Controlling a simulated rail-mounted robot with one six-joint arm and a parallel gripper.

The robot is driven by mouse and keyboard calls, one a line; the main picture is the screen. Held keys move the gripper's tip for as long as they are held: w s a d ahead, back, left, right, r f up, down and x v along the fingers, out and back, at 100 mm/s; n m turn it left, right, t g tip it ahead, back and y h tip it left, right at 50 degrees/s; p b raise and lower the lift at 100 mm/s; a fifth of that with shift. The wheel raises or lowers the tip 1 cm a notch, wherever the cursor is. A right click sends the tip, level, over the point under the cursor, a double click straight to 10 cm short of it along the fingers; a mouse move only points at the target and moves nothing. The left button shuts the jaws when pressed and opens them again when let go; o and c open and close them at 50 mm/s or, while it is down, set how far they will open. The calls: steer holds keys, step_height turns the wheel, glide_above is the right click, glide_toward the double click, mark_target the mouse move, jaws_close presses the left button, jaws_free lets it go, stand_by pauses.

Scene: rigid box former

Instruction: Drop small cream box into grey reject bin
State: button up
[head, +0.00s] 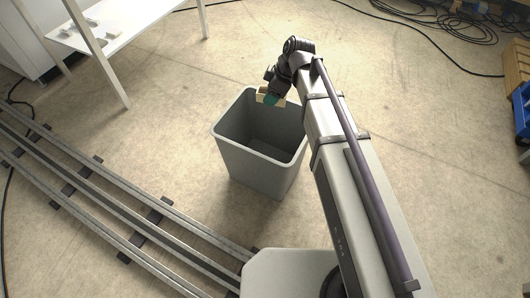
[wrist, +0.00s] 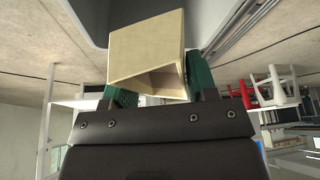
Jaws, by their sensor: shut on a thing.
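The small cream box (wrist: 147,50) is held between the two green fingers of my gripper (wrist: 155,80) in the wrist view. Its open side shows a dark inside. In the head view the cream box (head: 264,97) is a small patch at my gripper (head: 270,98), partly hidden by it. The grey reject bin (head: 238,150) stands on the floor with its open top up. My gripper and the box are over the bin's far rim area. In the wrist view a grey edge of the bin (wrist: 88,25) shows behind the box.
Rails (head: 150,225) run along the floor at the lower left. A white table (head: 125,28) stands at the upper left. Black cables (head: 440,35) lie at the upper right, near a blue thing (head: 522,115). The floor around the bin is clear.

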step_height(320, 180, down, 6)
steer(key=b, duration=0.5)
steer(key=shift+r, duration=0.15)
steer(key=o, duration=1)
steer(key=shift+r, duration=0.1)
steer(key=p+v, duration=1)
steer(key=shift+r, duration=0.45)
steer(key=shift+d+f, duration=0.1)
steer(key=shift+f, duration=0.05)
